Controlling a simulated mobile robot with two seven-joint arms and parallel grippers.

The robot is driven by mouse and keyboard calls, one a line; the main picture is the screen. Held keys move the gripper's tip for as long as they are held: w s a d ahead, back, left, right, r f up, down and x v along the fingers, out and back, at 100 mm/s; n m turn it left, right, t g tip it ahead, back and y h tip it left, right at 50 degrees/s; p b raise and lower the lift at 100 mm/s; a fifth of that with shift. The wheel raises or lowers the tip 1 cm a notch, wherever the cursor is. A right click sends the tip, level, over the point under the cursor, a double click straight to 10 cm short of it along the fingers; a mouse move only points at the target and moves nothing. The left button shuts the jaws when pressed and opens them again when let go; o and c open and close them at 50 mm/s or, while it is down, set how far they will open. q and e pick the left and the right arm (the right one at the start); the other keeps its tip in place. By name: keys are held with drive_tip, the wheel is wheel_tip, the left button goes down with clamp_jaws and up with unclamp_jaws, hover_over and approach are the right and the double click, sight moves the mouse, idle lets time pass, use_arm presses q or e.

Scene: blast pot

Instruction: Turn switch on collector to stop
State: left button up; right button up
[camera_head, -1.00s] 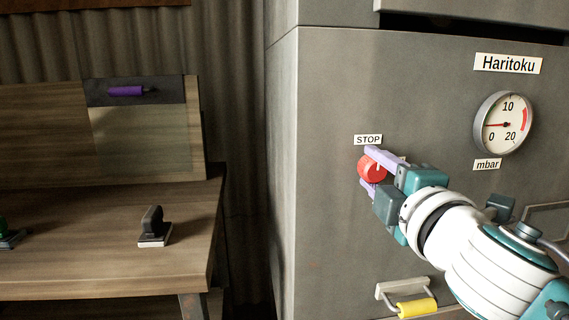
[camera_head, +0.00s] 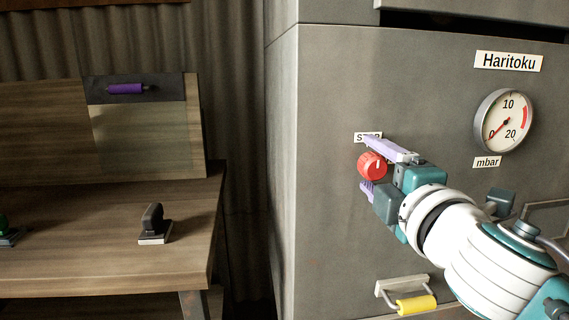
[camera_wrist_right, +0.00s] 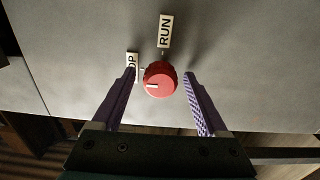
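The red switch knob (camera_head: 372,166) is on the grey collector (camera_head: 330,90), just below the STOP label (camera_head: 361,137), which a finger partly covers. Its white mark points up toward that label. In the right wrist view the knob (camera_wrist_right: 160,79) has its mark pointing left, toward the partly hidden STOP label (camera_wrist_right: 132,64); the RUN label (camera_wrist_right: 165,31) is above it. My right gripper (camera_head: 366,163) is open, with its purple fingers on either side of the knob. The wrist view shows gaps between both fingers and the knob. My left gripper is not in view.
A round gauge (camera_head: 504,121) at the right has its needle at about 0. A yellow handle (camera_head: 416,306) sticks out low on the collector. A wooden bench (camera_head: 90,240) at the left holds a dark stamp-like object (camera_head: 153,225). Free space lies left of the knob.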

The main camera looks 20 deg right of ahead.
drive_tip(key=b+v, duration=0.1)
drive_tip(key=v, duration=0.9)
idle(0.4)
